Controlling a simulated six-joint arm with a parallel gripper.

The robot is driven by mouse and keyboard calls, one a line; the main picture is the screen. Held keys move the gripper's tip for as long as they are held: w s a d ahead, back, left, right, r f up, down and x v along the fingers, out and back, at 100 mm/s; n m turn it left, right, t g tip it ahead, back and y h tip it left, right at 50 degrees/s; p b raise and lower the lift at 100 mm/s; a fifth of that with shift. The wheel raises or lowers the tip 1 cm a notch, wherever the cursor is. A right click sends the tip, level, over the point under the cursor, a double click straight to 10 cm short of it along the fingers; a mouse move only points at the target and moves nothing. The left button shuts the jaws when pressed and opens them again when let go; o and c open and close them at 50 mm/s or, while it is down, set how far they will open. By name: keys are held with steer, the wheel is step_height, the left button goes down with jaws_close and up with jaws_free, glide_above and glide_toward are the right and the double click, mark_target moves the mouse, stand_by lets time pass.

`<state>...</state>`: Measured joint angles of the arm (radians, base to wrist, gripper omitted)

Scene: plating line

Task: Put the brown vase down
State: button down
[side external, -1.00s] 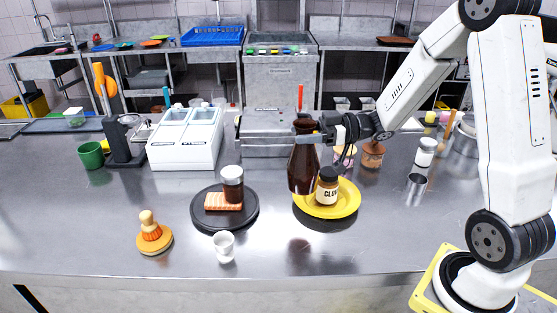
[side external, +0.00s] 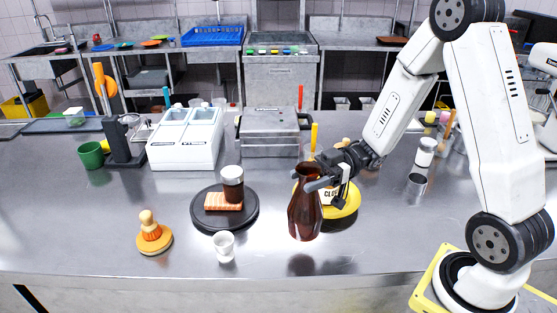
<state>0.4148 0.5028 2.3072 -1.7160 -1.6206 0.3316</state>
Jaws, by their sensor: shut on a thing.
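The brown vase (side external: 304,218) is glossy, dark and upright in the side external view. My gripper (side external: 318,184) is shut on its neck from the right. The vase is low over the steel counter (side external: 400,240), in front of the yellow plate (side external: 347,208). A dark reflection lies on the counter a little below its base, with a gap between; I cannot tell for sure whether the base touches.
A dark plate (side external: 207,222) with a brown jar (side external: 232,184) is left of the vase. A white cup (side external: 224,246) stands in front. A labelled jar (side external: 329,196) on the yellow plate is partly hidden by my gripper. Counter front right of the vase is clear.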

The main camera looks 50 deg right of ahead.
mark_target(306, 199)
steer(key=shift+f, duration=0.95)
steer(key=shift+f, duration=1.85)
steer(key=shift+c, duration=0.5)
jaws_free()
steer(key=v, duration=1.2)
